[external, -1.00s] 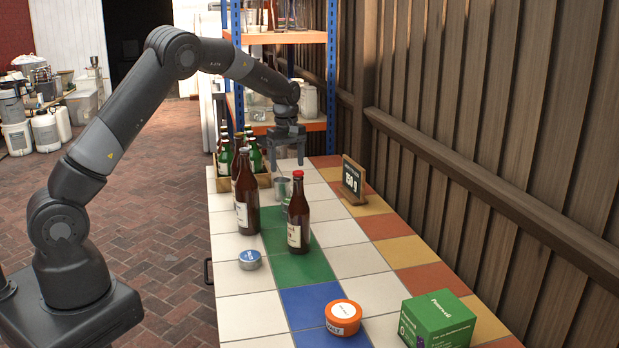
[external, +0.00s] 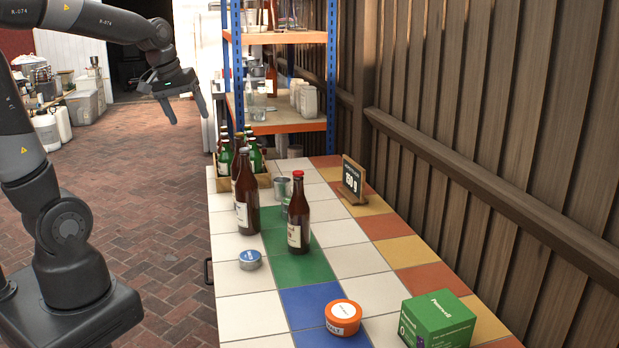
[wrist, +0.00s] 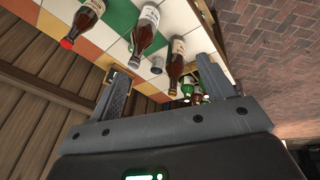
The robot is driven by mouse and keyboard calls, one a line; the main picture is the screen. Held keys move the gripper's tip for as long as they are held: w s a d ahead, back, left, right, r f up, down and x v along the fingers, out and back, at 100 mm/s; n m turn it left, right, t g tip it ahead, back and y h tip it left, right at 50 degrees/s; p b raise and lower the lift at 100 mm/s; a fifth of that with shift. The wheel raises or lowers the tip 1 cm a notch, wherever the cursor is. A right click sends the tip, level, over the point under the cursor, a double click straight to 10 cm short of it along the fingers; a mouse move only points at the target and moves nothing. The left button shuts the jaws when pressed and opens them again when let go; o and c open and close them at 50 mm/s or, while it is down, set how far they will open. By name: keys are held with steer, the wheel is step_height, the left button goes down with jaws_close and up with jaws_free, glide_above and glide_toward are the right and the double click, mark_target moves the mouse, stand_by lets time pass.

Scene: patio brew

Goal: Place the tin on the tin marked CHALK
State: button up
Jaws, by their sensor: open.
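A small low tin with a blue top (external: 250,260) sits on a white tile near the table's left edge; I cannot read its label. A round orange tin with a white label on its lid (external: 343,316) sits nearer the camera; its side lettering is only partly readable. A grey metal can (external: 282,187) stands behind the brown bottles and also shows in the wrist view (wrist: 157,66). I cannot make out the word CHALK on any tin. My gripper (external: 184,112) is open and empty, left of the table and above the brick floor.
Tall brown bottles (external: 298,215) (external: 246,195) stand mid-table. A wooden crate of bottles (external: 263,181) is at the far end, with a small sign (external: 353,180) to its right. A green box (external: 437,320) is at front right. A wooden fence (external: 480,120) borders the right side.

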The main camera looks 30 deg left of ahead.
steer(key=s+a+f+m+t, duration=0.1)
steer(key=s+m, duration=0.1)
steer(key=s, duration=0.4)
steer(key=s+a+f+m+y, duration=0.1)
steer(key=s+m, duration=0.1)
steer(key=s, duration=0.5)
steer(key=shift+s+f+t, duration=0.15)
steer(key=shift+f+t, duration=0.15)
steer(key=shift+t, duration=0.1)
steer(key=shift+o, duration=0.5)
